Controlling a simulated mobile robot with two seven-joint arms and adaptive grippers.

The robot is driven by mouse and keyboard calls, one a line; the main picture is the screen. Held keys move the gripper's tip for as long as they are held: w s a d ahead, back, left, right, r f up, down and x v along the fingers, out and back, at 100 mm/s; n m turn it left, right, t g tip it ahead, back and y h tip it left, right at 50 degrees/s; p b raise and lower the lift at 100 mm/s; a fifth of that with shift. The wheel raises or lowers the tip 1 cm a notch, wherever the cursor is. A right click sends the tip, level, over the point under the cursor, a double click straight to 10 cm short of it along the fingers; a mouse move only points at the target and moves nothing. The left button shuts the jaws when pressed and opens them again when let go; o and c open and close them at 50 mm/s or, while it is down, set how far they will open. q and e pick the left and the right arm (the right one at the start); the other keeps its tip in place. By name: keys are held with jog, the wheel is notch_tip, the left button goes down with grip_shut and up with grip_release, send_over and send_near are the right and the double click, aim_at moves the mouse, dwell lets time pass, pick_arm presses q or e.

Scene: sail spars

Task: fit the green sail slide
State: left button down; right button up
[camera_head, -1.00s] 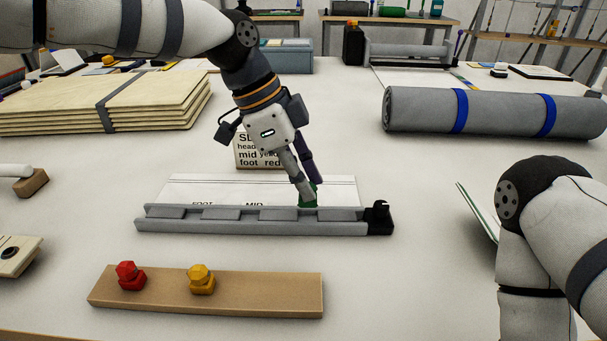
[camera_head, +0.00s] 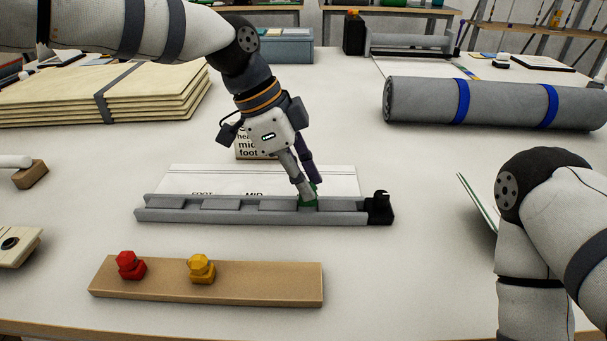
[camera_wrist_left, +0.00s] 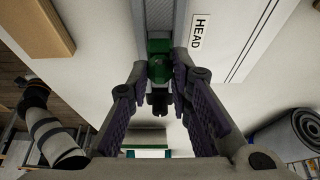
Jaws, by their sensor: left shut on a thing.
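The green sail slide (camera_head: 309,200) is at the right part of the grey track (camera_head: 250,217), near its black end piece (camera_head: 379,208). My left gripper (camera_head: 307,192) reaches down from above and is shut on the slide. In the left wrist view the green slide (camera_wrist_left: 158,66) sits between the fingertips of my left gripper (camera_wrist_left: 160,80), over the grey track, beside the HEAD label (camera_wrist_left: 199,31). The fingers hide part of the slide, so I cannot tell how deep it sits. My right gripper is not in view.
A wooden board (camera_head: 240,286) in front holds a red slide (camera_head: 130,265) and a yellow slide (camera_head: 201,268). A printed card (camera_head: 254,146) stands behind the track, partly hidden by my left gripper. A grey roll (camera_head: 490,103) lies at the back right.

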pick_arm(q)
jog(key=shift+f, duration=0.85)
jog(key=c, duration=1.4)
grip_release()
jog(key=shift+o, duration=0.2)
notch_tip(320, 180, up, 7)
jog(key=shift+r, duration=0.1)
